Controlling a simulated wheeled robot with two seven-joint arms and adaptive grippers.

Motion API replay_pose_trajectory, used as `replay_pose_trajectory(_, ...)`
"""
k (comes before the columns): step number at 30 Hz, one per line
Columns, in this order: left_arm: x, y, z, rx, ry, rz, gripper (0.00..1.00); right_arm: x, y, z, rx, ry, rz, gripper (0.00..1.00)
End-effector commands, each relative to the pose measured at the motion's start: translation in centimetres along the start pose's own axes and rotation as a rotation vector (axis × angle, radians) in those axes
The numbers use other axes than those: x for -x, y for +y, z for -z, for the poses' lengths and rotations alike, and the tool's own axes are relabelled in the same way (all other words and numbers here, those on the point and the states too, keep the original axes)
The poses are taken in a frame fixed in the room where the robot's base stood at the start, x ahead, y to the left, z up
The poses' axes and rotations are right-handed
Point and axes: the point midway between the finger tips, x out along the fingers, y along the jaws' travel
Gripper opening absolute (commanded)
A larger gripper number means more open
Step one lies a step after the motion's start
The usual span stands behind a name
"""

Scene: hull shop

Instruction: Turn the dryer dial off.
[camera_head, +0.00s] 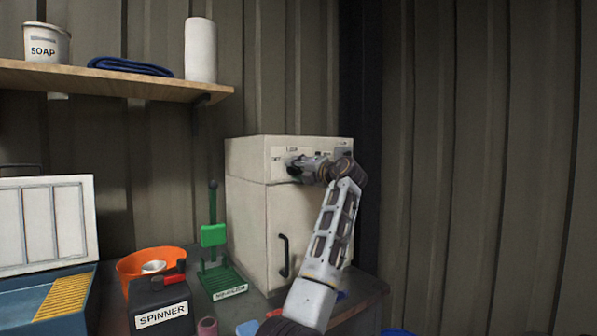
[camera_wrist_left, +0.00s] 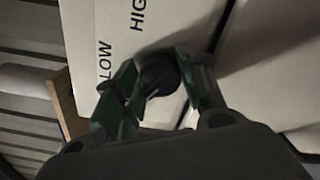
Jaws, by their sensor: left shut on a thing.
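The dryer (camera_head: 245,210) is a cream cabinet with a control panel across its top front and a black handle on its door. My left gripper (camera_head: 298,168) is at the panel, its arm reaching up across the right part of the dryer front. In the left wrist view my left gripper (camera_wrist_left: 158,92) is shut on the black dial (camera_wrist_left: 158,72), with fingers on both sides of it. The words LOW and HIGH show on the panel beside the dial. The dial's pointer and the OFF mark cannot be made out. My right gripper is not in view.
On the bench left of the dryer stand a green stand (camera_head: 222,280), an orange tub (camera_head: 140,262), a black box labelled SPINNER (camera_head: 150,298) and a blue case with an open lid (camera_head: 45,225). A wooden shelf (camera_head: 110,82) runs above. Corrugated walls close the back and right.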

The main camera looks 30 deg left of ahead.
Motion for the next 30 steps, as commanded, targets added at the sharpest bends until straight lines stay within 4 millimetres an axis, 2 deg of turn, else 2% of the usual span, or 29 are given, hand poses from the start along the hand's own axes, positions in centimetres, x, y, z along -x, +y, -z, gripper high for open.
replay_pose_trajectory(16,0.00,-0.13,0.04,0.029,0.002,0.002,0.17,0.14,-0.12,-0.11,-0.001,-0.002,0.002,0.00)
replay_pose_trajectory(17,0.00,-0.13,0.04,0.029,0.002,0.002,0.43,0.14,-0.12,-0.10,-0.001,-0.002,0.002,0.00)
replay_pose_trajectory(21,0.00,-0.11,0.04,0.029,0.001,0.001,0.61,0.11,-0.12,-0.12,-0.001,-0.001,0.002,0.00)
replay_pose_trajectory(30,-0.01,-0.14,0.04,0.028,0.001,0.002,0.63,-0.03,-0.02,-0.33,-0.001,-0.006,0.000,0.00)
